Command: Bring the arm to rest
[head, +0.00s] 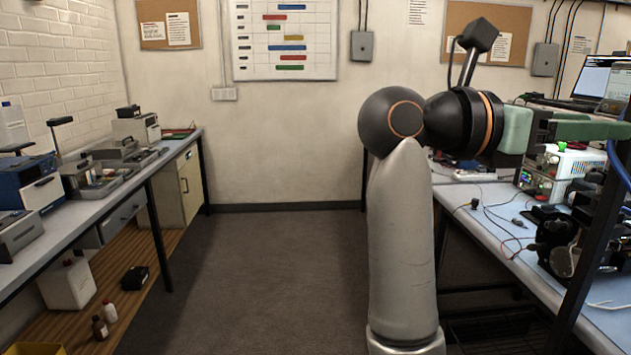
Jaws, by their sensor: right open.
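My right arm stands up in the middle right of the head view, with a grey link and a dark rounded joint. It bends to the right at the top. My right gripper (590,126) is at its end, a green-grey body with fingers reaching toward the right edge of the picture. It is open, and I see nothing held between the fingers. It shows over the right bench, and its height above the bench is hard to judge. My left gripper is not in view. I cannot make out a sealed cylinder.
The right bench (500,222) carries a power supply (552,165), cables, dark equipment and a laptop (603,80). The left bench (155,165) holds instruments and trays, with a white canister (68,285) and bottles below. The floor (270,270) between is clear.

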